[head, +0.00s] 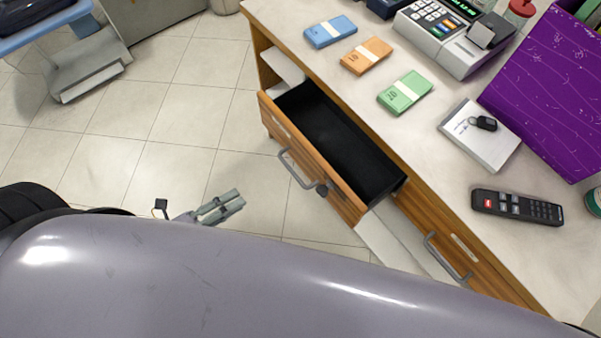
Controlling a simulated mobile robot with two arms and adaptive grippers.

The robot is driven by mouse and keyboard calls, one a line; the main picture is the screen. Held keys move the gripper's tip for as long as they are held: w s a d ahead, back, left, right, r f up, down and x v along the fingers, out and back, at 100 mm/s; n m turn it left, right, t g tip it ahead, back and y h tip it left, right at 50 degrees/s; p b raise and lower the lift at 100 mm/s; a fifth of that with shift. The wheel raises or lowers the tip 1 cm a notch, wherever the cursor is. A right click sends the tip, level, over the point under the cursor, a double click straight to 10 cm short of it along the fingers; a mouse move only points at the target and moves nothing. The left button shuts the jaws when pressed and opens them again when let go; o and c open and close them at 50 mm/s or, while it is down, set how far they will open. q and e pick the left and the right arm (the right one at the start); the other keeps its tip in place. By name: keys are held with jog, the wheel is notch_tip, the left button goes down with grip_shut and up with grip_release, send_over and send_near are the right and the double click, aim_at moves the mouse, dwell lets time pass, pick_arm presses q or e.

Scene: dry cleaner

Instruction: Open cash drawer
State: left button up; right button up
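The cash drawer (283,128) is a wooden drawer at the upper left of the counter's front. It is pulled well out, and its black inside (335,140) looks empty. A grey bar handle (297,171) and a dark round knob or lock are on its front. My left gripper (232,203) is left of and below the handle, apart from it, over the floor. Its two fingers lie close together, with nothing seen between them; whether they fully meet is hard to tell. My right gripper is not in view.
The counter top (420,130) carries blue (330,31), orange (366,55) and green (404,92) banknote bundles, a cash register (455,35), a notepad with a key (480,135), a remote (517,207) and a purple box (550,90). Another handled drawer (450,250) is at the lower right.

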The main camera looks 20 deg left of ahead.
aim_at(292, 171)
pick_arm(q)
jog(key=x, duration=1.7)
jog(key=shift+w+d+r+p, duration=0.1)
jog(key=shift+d+r+p, duration=0.15)
jog(key=shift+d+p, duration=0.15)
grip_shut()
